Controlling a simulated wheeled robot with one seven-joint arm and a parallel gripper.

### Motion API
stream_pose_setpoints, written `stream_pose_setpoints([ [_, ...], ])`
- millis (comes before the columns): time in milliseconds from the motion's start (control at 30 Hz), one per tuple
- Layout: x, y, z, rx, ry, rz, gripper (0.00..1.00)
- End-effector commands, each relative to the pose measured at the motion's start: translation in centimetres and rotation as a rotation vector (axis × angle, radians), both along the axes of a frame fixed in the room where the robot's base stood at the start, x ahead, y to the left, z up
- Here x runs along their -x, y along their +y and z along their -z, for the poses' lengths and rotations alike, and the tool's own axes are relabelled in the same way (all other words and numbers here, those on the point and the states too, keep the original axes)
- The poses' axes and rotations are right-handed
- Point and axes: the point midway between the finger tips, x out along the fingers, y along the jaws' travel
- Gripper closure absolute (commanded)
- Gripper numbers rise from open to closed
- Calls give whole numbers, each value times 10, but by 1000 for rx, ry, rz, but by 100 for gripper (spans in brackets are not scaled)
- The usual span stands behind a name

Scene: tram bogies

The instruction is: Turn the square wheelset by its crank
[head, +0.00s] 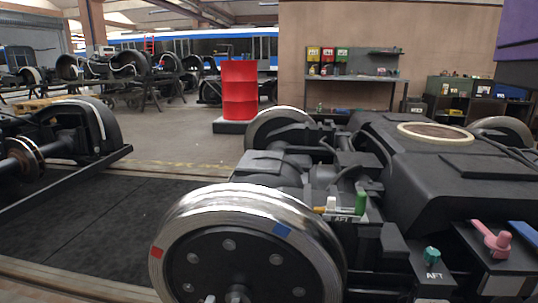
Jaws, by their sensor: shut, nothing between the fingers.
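A large steel wheel (245,245) of the near bogie fills the lower middle of the head view. Its rim is shiny and its dark face carries several bolts, a red square patch at the left edge and a blue square patch at the upper right. A metal hub piece (238,294) shows at the bottom edge, cut off by the frame. I cannot tell whether it belongs to a crank. No crank can be made out clearly, and I cannot tell whether this wheel is the square wheelset. My gripper is not in view.
The black bogie frame (440,170) fills the right side. On it are a green upright piece (361,202), a teal knob (431,254) by an AFT label and a pink part (492,240). A red drum (240,89) stands behind. Dark floor (100,215) is clear at left.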

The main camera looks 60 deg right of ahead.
Motion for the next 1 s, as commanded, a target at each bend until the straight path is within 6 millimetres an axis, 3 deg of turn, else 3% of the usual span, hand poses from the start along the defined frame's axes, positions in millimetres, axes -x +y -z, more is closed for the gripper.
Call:
stream_pose_setpoints([
  [1000,-7,3,6,0,0,0,100],
])
